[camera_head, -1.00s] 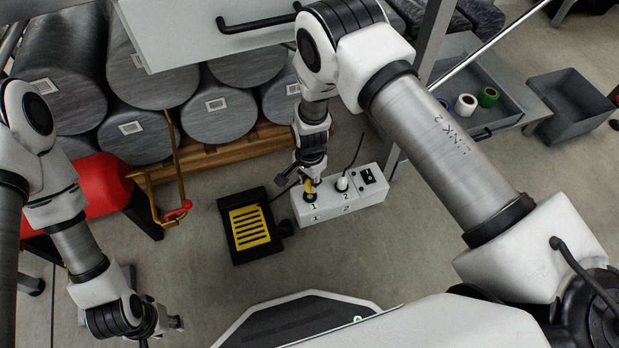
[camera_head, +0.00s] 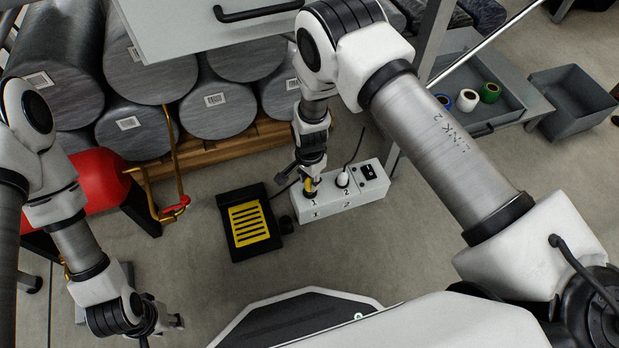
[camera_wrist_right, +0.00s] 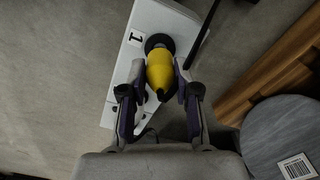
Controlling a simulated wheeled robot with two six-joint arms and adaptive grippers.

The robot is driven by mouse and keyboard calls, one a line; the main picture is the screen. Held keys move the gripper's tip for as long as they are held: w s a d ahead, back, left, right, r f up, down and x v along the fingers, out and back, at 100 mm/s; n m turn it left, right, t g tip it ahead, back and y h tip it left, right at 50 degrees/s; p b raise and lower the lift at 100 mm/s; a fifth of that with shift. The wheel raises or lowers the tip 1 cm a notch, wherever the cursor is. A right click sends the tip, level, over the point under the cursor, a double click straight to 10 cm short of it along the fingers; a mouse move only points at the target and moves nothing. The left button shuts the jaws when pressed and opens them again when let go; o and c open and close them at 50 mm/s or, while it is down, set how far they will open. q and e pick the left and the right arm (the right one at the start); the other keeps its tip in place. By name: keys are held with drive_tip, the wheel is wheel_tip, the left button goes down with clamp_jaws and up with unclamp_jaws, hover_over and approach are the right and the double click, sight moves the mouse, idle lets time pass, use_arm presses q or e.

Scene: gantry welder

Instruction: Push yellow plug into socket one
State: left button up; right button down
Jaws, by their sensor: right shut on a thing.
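The yellow plug (camera_wrist_right: 160,70) is between the fingers of my right gripper (camera_wrist_right: 158,92), which is shut on it. In the head view the yellow plug (camera_head: 309,186) stands over socket one of the white socket box (camera_head: 333,205), and my right gripper (camera_head: 310,180) reaches it from above. In the wrist view the plug's front end meets the dark round socket one (camera_wrist_right: 159,43) beside the "1" label; how deep it sits cannot be told. My left gripper (camera_head: 172,322) is low at the left, away from the box; its fingers are too small to judge.
A white plug (camera_head: 342,179) is in socket two, with a switch (camera_head: 369,171) to its right. A black stand with a yellow grille (camera_head: 249,224) is left of the box. Grey cylinders (camera_head: 218,108) on a wooden pallet (camera_head: 240,146) lie behind. A red tank (camera_head: 95,190) is at left.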

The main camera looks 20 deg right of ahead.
drive_tip(key=shift+f+b, duration=0.85)
drive_tip(key=shift+f, duration=0.25)
drive_tip(key=c, duration=0.8)
unclamp_jaws()
drive_tip(key=shift+o, duration=0.2)
